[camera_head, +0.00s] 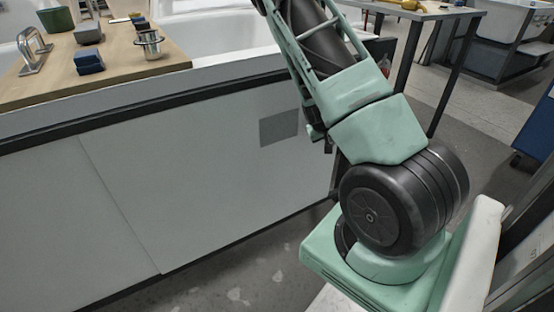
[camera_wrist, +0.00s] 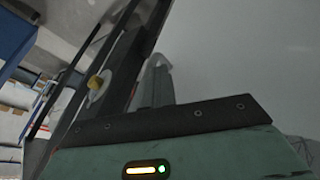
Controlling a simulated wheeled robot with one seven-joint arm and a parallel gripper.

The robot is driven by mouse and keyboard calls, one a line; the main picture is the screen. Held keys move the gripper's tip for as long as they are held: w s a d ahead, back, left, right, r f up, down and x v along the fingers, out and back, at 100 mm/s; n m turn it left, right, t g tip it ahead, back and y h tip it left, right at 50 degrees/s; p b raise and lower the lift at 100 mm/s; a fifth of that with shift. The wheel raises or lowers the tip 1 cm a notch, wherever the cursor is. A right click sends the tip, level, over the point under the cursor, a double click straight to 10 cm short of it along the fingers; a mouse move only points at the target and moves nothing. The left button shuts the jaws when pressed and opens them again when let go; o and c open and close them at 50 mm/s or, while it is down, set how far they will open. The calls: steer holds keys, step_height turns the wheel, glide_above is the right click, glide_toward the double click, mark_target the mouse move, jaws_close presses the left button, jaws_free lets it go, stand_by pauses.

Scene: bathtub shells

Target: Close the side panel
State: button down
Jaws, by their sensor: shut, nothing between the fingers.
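The side panel (camera_head: 200,180) is a pale grey sheet on the front of the bathtub unit, under a dark rail. It carries a darker grey square (camera_head: 279,127) near its upper right. A thin slanted seam parts it from another pale panel (camera_head: 60,225) on the left. The panel looks nearly flush; whether any edge stands ajar at the right is hidden behind my arm. In the wrist view my gripper (camera_wrist: 156,84) is shut and empty, its grey fingers beside a broad plain grey surface (camera_wrist: 240,60), probably the panel. Contact cannot be told. The head view does not clearly show the fingers.
A wooden board (camera_head: 120,65) with taps and small blocks lies across the white tub (camera_head: 225,40). A dark-legged table (camera_head: 420,12) stands behind my arm, and a blue object (camera_head: 535,135) is at the far right. Grey floor (camera_head: 240,270) is clear before the panel.

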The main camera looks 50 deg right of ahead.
steer(key=s+d, duration=0.2)
steer(key=d, duration=0.6)
steer(key=shift+s+d, duration=0.3)
steer(key=shift+s, duration=0.1)
steer(key=shift+d+r, duration=0.1)
steer(key=shift+d, duration=0.05)
